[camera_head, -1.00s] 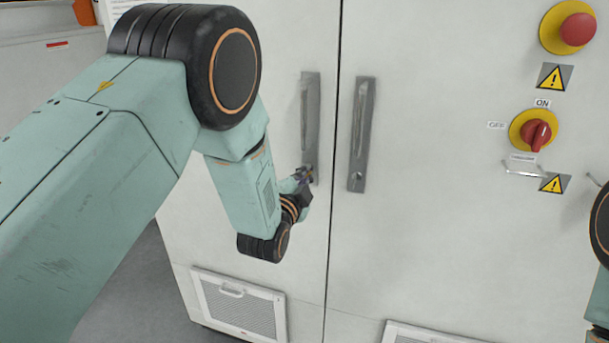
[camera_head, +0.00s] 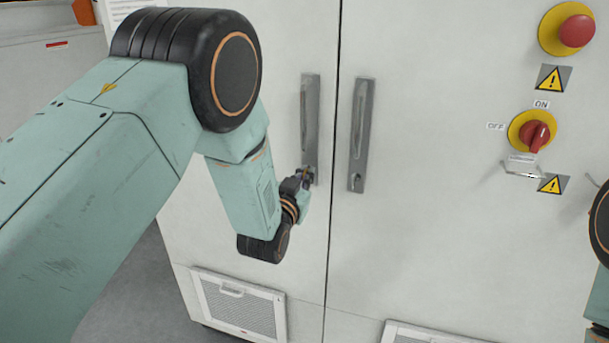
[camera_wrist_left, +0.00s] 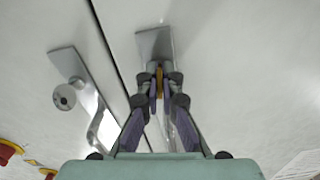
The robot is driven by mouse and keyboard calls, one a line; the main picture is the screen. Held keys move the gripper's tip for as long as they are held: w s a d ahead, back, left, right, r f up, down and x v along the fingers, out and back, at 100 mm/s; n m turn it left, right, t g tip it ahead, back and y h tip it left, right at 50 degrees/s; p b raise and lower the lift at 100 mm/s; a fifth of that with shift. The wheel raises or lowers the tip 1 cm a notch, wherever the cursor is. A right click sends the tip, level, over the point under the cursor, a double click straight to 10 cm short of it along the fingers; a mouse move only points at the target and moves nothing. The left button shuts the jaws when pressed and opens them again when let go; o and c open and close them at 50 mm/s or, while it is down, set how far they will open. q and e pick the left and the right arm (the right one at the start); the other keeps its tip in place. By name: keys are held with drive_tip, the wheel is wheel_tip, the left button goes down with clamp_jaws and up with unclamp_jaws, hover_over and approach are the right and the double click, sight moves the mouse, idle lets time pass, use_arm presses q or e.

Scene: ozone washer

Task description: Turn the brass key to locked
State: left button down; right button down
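The brass key (camera_wrist_left: 159,82) shows as a small yellow-brown strip between the fingertips in the left wrist view. It sits at the end of the left door's grey handle plate (camera_head: 310,115), whose end also shows in the left wrist view (camera_wrist_left: 153,43). My left gripper (camera_wrist_left: 163,80) has its fingertips closed in on both sides of the key. In the head view the left gripper (camera_head: 306,176) is small at the bottom of that plate, and the key cannot be made out there. My right gripper is out of view; only part of the right arm shows at the right edge.
The right door has a matching handle plate (camera_head: 362,135) with a round lock (camera_wrist_left: 64,97). On the right are a red emergency button (camera_head: 577,30) and a red rotary switch (camera_head: 536,136) on yellow discs. A vent (camera_head: 240,306) is low on the left door.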

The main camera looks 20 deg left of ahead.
use_arm(q)
drive_tip(key=shift+w+r+n, duration=0.1)
drive_tip(key=shift+r+n, duration=0.1)
drive_tip(key=shift+n, duration=0.6)
drive_tip(key=c, duration=1.5)
unclamp_jaws()
drive_tip(key=shift+f, duration=0.1)
drive_tip(key=shift+c, duration=0.2)
drive_tip(key=s, duration=1.2)
drive_tip(key=shift+a, duration=0.2)
drive_tip(key=shift+f, duration=0.1)
